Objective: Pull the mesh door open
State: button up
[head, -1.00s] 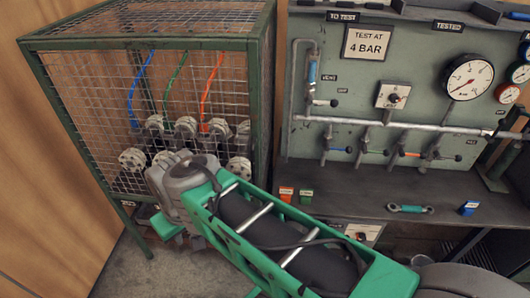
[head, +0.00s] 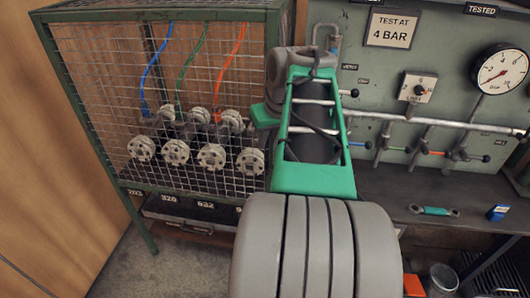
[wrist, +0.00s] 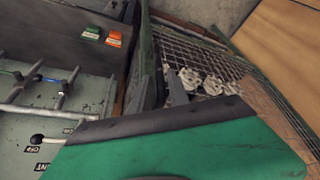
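The mesh door (head: 90,75) is the wire front of a green-framed cage on the left of the head view. It looks closed, with its mesh flat across the front. The mesh also shows at the right of the wrist view (wrist: 205,55). In the head view my arm stands upright just right of the cage and hides my gripper. In the wrist view a large green part of mine with a black edge fills the bottom. Grey finger-like shapes of my gripper (wrist: 162,92) seem to show beyond it, near the cage's edge. Their opening is unclear, and no handle is clearly visible.
Several flanged pipe parts (head: 176,152) stand inside the cage below blue, green and orange lines. A test panel (head: 400,75) with a pressure gauge (head: 502,68) and lever valves is at right. A wrench-like tool (head: 434,211) lies on the bench. Bare floor (head: 180,262) lies before the cage.

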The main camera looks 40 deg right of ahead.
jog(key=x, duration=0.5)
jog(key=shift+w+f, duration=0.1)
jog(key=shift+f, duration=0.1)
grip_shut()
dwell(1.1)
